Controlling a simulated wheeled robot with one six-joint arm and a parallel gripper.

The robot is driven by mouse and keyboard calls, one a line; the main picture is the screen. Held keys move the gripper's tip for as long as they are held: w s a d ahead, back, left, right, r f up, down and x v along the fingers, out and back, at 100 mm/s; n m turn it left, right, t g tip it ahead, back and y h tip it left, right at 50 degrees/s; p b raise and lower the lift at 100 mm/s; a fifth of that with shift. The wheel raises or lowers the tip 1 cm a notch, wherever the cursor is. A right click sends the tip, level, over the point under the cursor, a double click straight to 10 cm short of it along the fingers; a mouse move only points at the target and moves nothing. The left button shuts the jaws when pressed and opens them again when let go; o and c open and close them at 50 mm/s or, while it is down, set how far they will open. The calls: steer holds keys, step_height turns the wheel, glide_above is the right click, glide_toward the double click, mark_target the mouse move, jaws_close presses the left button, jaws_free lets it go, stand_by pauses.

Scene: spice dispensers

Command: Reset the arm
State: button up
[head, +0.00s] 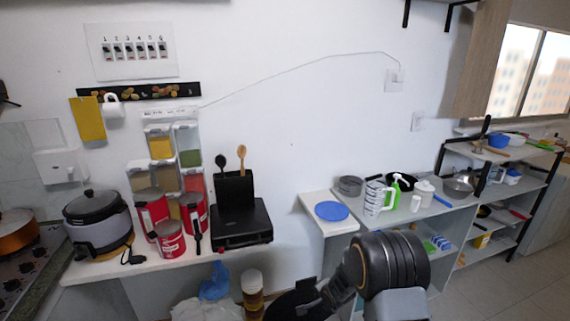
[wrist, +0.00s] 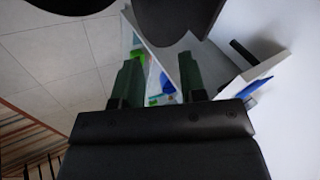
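My gripper (wrist: 160,78) shows in the wrist view with its two dark green fingers apart and nothing between them. Behind the fingers are a white shelf edge and blurred blue and green items. In the head view my arm is folded at the lower middle right, in front of the grey shelf unit; the gripper's fingers cannot be made out there. The spice dispensers (head: 160,147) hang on the wall at left, with yellow, green, red and brown contents. My gripper is well to the right of them and apart from them.
A counter (head: 100,267) at left holds a cooker (head: 97,220), red cans (head: 171,240) and a black appliance (head: 242,224). A blue plate (head: 331,211) lies on the white shelf end. Bowls and bottles crowd the grey shelf (head: 437,213). Open floor (head: 500,285) lies at lower right.

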steer(key=s+d+r+n+g+h, duration=0.1)
steer(key=s+r+n, duration=0.9)
steer(key=s+r, duration=1.5)
step_height(320, 180, up, 2)
steer(key=shift+d+r+n+g, duration=0.1)
steer(key=shift+d+n+g, duration=0.4)
steer(key=shift+d, duration=0.4)
steer(key=shift+d, duration=0.1)
